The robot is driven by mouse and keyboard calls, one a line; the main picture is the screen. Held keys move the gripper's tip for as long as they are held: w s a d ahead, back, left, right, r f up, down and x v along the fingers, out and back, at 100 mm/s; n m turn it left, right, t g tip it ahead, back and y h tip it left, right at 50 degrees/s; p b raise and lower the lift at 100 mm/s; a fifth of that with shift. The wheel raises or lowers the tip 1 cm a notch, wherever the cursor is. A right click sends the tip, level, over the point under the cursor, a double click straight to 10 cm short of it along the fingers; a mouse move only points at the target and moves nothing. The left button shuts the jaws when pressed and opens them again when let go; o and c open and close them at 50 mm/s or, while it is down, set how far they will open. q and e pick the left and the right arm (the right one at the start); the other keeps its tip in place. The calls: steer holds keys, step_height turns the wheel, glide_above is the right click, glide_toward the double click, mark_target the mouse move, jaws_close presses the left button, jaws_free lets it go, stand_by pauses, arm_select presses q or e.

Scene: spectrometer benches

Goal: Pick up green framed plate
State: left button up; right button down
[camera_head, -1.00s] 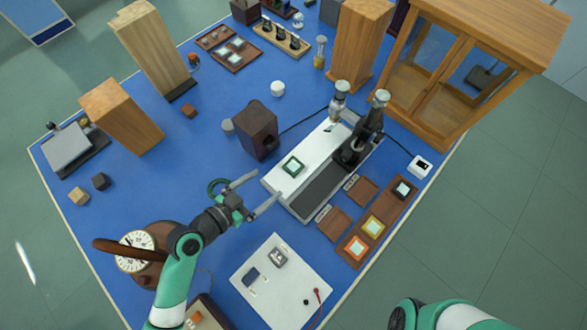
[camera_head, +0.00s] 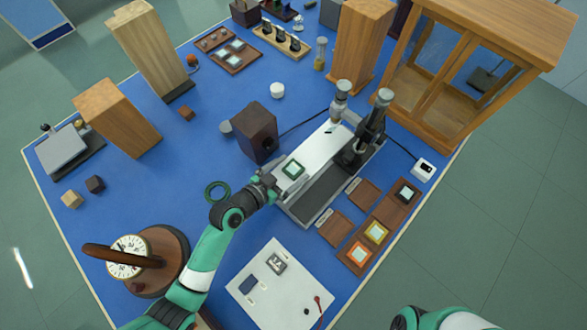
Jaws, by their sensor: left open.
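The green framed plate (camera_head: 293,169) is a small square with a green rim and a pale centre. It lies on the white top of the spectrometer bench (camera_head: 320,150), near that bench's left end. My left gripper (camera_head: 280,180) is open, close beside the plate on its lower-left side. Its fingers are small and partly lost against the bench, so I cannot tell whether they touch the plate. My right arm shows only at the bottom right edge; its gripper is out of view.
A dark box (camera_head: 257,133) stands just behind the bench's left end. A microscope-like column (camera_head: 365,135) rises on the bench to the right. A brown tray (camera_head: 376,231) holds other framed plates. A white board (camera_head: 282,287) lies in front, and a green ring (camera_head: 217,190) lies to the left.

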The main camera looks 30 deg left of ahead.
arm_select(q)
steer(key=c, duration=1.4)
steer(key=shift+c, duration=0.2)
steer(key=shift+r, duration=0.1)
